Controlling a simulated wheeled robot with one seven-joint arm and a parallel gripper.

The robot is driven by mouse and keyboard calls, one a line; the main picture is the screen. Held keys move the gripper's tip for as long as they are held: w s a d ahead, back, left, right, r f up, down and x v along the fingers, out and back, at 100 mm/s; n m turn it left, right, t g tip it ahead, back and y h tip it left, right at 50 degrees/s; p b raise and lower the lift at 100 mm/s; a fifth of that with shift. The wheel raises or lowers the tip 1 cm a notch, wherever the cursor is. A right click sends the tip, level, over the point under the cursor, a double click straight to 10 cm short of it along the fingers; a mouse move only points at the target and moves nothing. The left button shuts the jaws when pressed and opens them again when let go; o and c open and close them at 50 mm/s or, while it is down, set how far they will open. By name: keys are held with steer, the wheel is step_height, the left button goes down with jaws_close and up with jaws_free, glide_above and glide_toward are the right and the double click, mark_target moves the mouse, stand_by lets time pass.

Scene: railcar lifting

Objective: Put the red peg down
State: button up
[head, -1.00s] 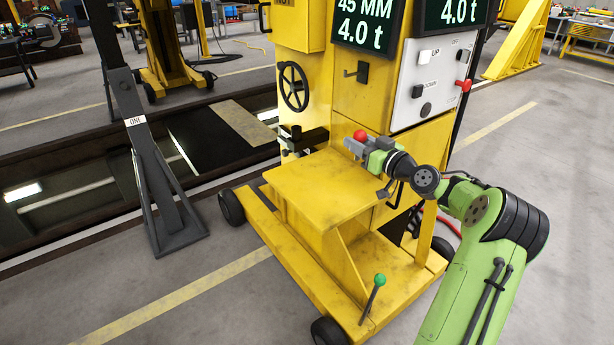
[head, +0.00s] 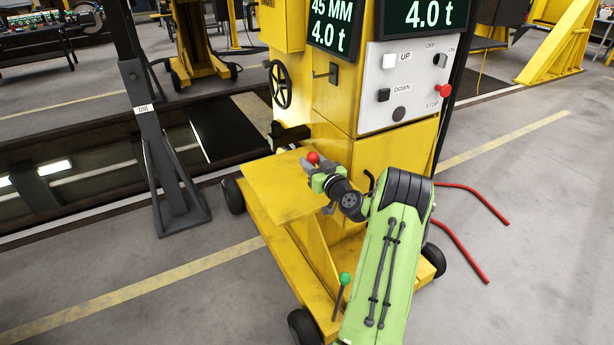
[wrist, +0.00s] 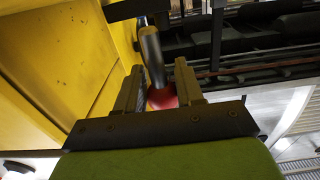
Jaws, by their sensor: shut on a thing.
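The red peg has a red ball head (head: 313,157) and a grey shaft. My gripper (head: 310,165) is shut on it, at the right rear of the yellow shelf (head: 255,190) of the lifting jack in the head view. In the wrist view the red peg (wrist: 164,97) sits between the two fingers of my gripper (wrist: 159,74), and its grey shaft points away past the fingertips. In the head view the shaft is hidden by the gripper. I cannot tell whether the peg touches anything besides the fingers.
The jack's panel (head: 405,85) with buttons stands behind my gripper, and a handwheel (head: 281,85) is to its left. A green-knobbed lever (head: 343,285) is on the jack's base. A grey stand (head: 165,165) is at left. The shelf top is clear.

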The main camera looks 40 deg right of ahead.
steer(key=shift+f+b, duration=0.65)
steer(key=shift+f, duration=1.15)
steer(key=o, duration=1.1)
